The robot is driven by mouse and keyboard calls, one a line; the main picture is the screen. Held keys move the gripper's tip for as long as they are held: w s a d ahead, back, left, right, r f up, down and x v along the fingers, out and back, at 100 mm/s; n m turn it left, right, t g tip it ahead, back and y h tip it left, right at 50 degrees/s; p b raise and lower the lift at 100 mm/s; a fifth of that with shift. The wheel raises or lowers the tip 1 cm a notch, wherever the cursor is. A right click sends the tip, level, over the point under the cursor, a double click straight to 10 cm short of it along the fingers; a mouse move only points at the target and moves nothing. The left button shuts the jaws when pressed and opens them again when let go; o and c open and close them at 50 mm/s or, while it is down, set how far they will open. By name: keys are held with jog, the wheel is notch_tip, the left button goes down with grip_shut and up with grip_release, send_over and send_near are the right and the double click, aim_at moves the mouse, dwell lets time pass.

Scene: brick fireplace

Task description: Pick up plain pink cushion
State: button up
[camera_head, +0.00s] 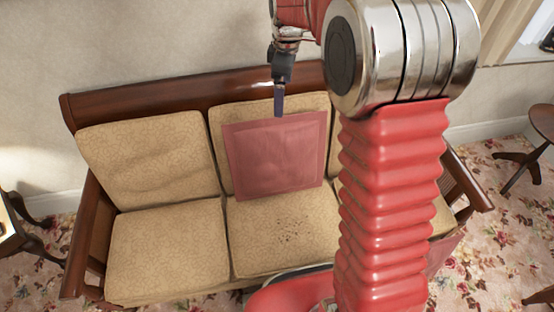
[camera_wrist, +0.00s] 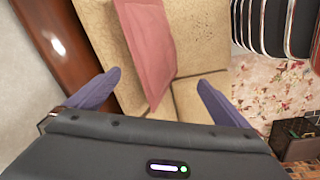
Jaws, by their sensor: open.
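The plain pink cushion (camera_head: 277,158) leans upright against the middle back cushion of a wooden sofa, on the middle seat. My gripper (camera_head: 279,104) is above the cushion's top edge in the head view. In the wrist view my gripper (camera_wrist: 160,82) has its two purple fingers spread wide with nothing held. I cannot tell exactly how far the fingertips are from the cushion.
The sofa has a dark wooden top rail (camera_head: 180,95) and beige cushions (camera_head: 150,160). My red arm hides its right part. Small dark tables stand at the left (camera_head: 12,235) and right (camera_head: 541,125). Floral carpet (camera_head: 480,250) lies around. A pale wall is behind.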

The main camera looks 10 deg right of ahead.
aim_at(277, 128)
jog(key=w+f+n+g, duration=0.1)
jog(key=w+f+n, duration=0.3)
jog(key=w+f, duration=0.4)
notch_tip(277, 128, down, 5)
jog(key=shift+r+n, duration=0.15)
jog(key=shift+n, duration=0.15)
notch_tip(277, 128, down, 9)
jog(key=shift+r, duration=0.2)
jog(key=shift+f, duration=2.6)
jog(key=shift+c, duration=0.6)
jog(key=shift+w+r, duration=0.1)
jog(key=c, duration=1.5)
